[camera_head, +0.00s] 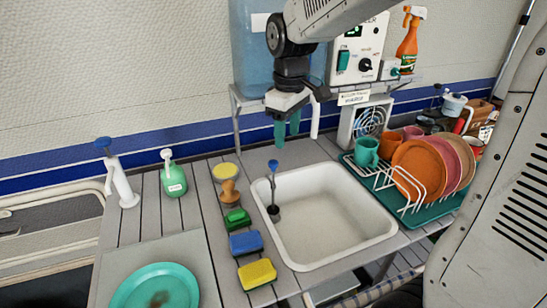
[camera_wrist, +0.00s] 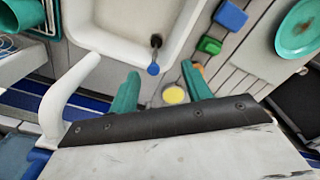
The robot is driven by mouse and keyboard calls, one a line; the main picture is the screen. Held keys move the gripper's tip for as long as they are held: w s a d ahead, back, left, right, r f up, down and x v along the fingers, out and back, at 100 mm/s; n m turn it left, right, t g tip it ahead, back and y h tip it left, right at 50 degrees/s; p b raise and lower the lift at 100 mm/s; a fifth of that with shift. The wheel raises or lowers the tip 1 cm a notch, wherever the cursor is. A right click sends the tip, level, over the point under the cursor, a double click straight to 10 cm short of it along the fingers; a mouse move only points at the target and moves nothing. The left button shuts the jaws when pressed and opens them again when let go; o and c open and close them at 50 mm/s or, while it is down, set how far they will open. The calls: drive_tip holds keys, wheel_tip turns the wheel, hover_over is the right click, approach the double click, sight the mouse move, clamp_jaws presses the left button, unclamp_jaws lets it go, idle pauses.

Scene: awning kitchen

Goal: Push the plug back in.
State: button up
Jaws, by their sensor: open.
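The plug (camera_head: 273,211) is a dark stopper with a thin stem and a blue knob on top. It stands in the left part of the white sink (camera_head: 381,240), its stem near upright and the knob about rim height. Whether its base sits in the drain or beside it, I cannot tell. In the wrist view the plug (camera_wrist: 156,42) shows its blue knob just ahead of my fingers. My gripper (camera_head: 287,136) is open and empty, above and behind the knob, apart from it. Its two teal fingers also show in the wrist view (camera_wrist: 160,74).
A white tap (camera_wrist: 66,97) stands beside my gripper. Left of the sink are sponges (camera_head: 257,274), a green block (camera_head: 237,219), a wooden-handled brush (camera_head: 230,191) and a yellow-topped tub (camera_head: 226,172). A dish rack (camera_head: 417,207) with plates stands on the right. The sink is otherwise empty.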

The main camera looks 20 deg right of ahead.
drive_tip(key=n, duration=0.2)
hover_over(273, 162)
wheel_tip(273, 162, down, 4)
drive_tip(key=shift+f, duration=0.15)
wheel_tip(273, 162, down, 8)
drive_tip(key=shift+r, duration=0.15)
drive_tip(key=shift+c, duration=0.3)
